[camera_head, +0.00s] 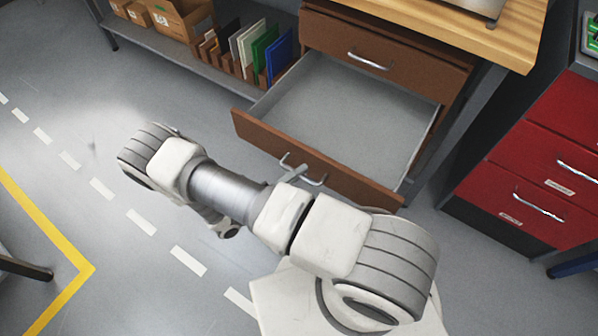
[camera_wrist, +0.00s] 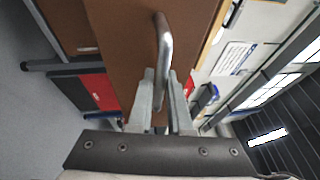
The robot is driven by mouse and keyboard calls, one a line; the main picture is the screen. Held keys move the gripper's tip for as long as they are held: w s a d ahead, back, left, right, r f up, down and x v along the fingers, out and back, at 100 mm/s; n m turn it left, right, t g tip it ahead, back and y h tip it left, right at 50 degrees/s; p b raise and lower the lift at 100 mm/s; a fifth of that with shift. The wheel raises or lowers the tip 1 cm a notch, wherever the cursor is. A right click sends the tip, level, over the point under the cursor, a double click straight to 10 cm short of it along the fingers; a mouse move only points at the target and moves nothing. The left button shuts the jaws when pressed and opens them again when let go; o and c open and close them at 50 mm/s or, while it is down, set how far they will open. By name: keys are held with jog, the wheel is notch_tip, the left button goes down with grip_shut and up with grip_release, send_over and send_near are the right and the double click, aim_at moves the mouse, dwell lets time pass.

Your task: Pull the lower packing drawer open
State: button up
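The lower packing drawer (camera_head: 375,187) has a brown front and stands pulled far out in the head view, its grey inside (camera_head: 345,110) empty. Its metal bar handle (camera_head: 318,181) is on the front, partly hidden by my gripper (camera_head: 296,172). In the wrist view the handle (camera_wrist: 163,45) runs between the two fingertips of my gripper (camera_wrist: 162,78), with a finger close against each side. The gripper looks shut on the handle. The brown drawer front (camera_wrist: 120,40) fills the space behind it.
The upper drawer (camera_head: 400,60) is closed under the wooden bench top (camera_head: 440,20). A low shelf to the left holds upright coloured panels (camera_head: 265,50) and cardboard boxes (camera_head: 165,15). A red drawer cabinet (camera_head: 530,170) stands at right.

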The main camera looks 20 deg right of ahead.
jog(key=o, duration=0.4)
jog(key=shift+c, duration=0.2)
jog(key=v, duration=1.7)
jog(key=shift+a, duration=0.2)
jog(key=shift+s+r, duration=0.1)
jog(key=shift+r, duration=0.05)
